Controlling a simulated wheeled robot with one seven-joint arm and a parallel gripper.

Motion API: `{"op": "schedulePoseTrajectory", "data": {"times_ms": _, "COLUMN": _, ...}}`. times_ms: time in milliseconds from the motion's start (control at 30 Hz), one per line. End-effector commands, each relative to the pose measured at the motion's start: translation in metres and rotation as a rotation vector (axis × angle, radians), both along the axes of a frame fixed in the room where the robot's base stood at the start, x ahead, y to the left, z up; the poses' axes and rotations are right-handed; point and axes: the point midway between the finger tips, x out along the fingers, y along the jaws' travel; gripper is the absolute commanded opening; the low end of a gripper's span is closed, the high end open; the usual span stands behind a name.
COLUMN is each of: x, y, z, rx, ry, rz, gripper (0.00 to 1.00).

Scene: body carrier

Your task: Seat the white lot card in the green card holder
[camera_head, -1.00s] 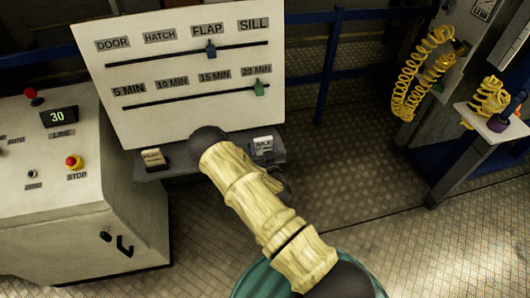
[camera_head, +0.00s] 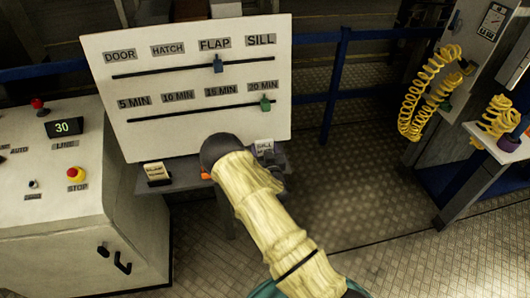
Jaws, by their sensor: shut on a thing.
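A small white card (camera_head: 263,146) with dark print, apparently SILL, shows at the right end of the grey shelf below the panel. My gripper (camera_head: 271,160) is a dark shape at that card, mostly hidden behind my pale arm. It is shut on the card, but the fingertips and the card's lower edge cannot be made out. A second, cream card (camera_head: 154,169) sits in a dark holder (camera_head: 158,182) at the shelf's left end. I cannot make out a green card holder.
The white panel (camera_head: 190,140) stands behind the shelf (camera_head: 184,176), with a blue slider (camera_head: 218,64) under FLAP and a green one (camera_head: 265,104) under 20 MIN. An orange bit (camera_head: 205,174) shows beside my arm. A control console (camera_head: 60,210) stands left.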

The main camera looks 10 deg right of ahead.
Motion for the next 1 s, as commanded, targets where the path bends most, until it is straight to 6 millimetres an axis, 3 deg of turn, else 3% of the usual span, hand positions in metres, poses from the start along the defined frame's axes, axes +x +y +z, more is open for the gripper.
{"op": "schedulePoseTrajectory", "data": {"times_ms": 1000, "x": 0.000, "y": 0.000, "z": -0.012, "rx": 0.001, "ry": 0.000, "rz": 0.000, "gripper": 0.34}}
